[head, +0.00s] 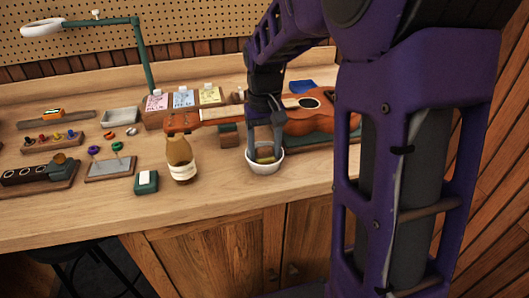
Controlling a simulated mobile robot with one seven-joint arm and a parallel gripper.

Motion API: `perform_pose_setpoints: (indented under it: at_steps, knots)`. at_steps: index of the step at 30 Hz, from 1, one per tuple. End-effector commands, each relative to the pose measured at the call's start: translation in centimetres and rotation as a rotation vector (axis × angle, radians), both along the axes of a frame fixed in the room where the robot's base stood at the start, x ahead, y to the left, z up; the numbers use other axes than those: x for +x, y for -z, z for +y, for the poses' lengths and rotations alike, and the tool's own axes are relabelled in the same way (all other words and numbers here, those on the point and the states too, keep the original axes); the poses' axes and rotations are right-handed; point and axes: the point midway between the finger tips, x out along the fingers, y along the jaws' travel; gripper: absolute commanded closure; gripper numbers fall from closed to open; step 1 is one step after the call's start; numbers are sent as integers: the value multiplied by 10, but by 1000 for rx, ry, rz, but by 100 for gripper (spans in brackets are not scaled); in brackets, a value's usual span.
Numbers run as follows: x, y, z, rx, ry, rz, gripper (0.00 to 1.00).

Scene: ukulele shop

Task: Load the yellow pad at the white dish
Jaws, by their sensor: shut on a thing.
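The white dish (264,167) is a small round bowl near the front of the wooden bench, right of the amber bottle. My gripper (265,148) points down into it, its fingers apart on either side of a small brown and dull-yellow block, which looks like the yellow pad (265,157). My gripper is shut on this pad, low inside the dish's rim. The dish wall hides the pad's underside, so I cannot tell whether it touches the bottom.
The amber bottle (180,158) stands left of the dish. A ukulele (310,116) lies behind, on supports. A dark green box (146,182) sits at the front left. Card boxes (183,101), a lamp (145,60) and trays stand farther back and left. Bare bench lies in front of the dish.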

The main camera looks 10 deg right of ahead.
Motion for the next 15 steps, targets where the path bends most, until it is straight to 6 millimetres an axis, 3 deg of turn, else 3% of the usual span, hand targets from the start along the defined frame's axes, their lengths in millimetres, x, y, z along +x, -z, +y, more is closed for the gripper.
perform_pose_setpoints:
  at_steps: [15]
  knots:
    - [0, -37, 0, 0, 0, -1, 91]
